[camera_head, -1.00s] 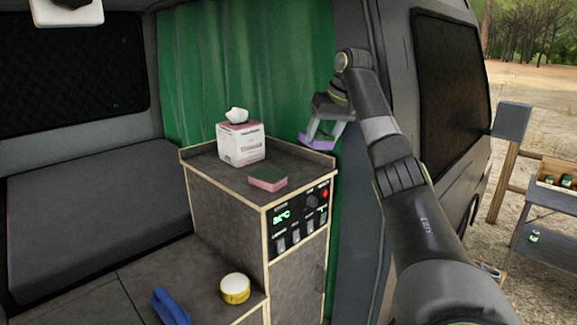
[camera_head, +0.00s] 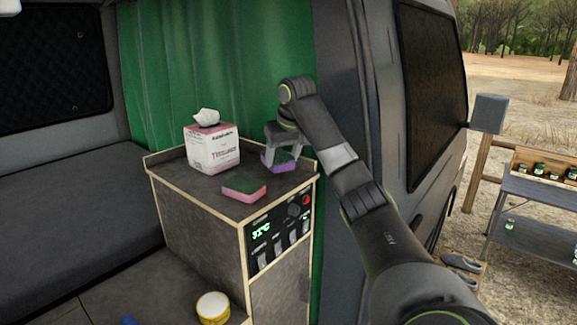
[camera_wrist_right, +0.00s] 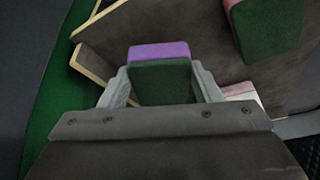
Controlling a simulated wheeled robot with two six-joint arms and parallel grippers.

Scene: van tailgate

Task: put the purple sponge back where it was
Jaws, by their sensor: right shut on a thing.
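The purple sponge (camera_head: 279,161), purple with a dark green scouring side, is in my right gripper (camera_head: 281,152) at the back right of the cabinet top (camera_head: 203,190). In the right wrist view the sponge (camera_wrist_right: 158,52) sits between the two grey fingers of the gripper (camera_wrist_right: 160,82), which are shut on it. I cannot tell whether the sponge touches the cabinet top. A pink sponge with a green side (camera_head: 244,187) lies on the top near the front edge, apart from the purple one. My left gripper is not in view.
A tissue box (camera_head: 212,150) stands at the back left of the cabinet top. A raised wooden rim runs along its back. A control panel (camera_head: 280,232) is on the cabinet's side. A yellow tape roll (camera_head: 213,307) lies on the lower surface. The green curtain (camera_head: 210,70) hangs close behind.

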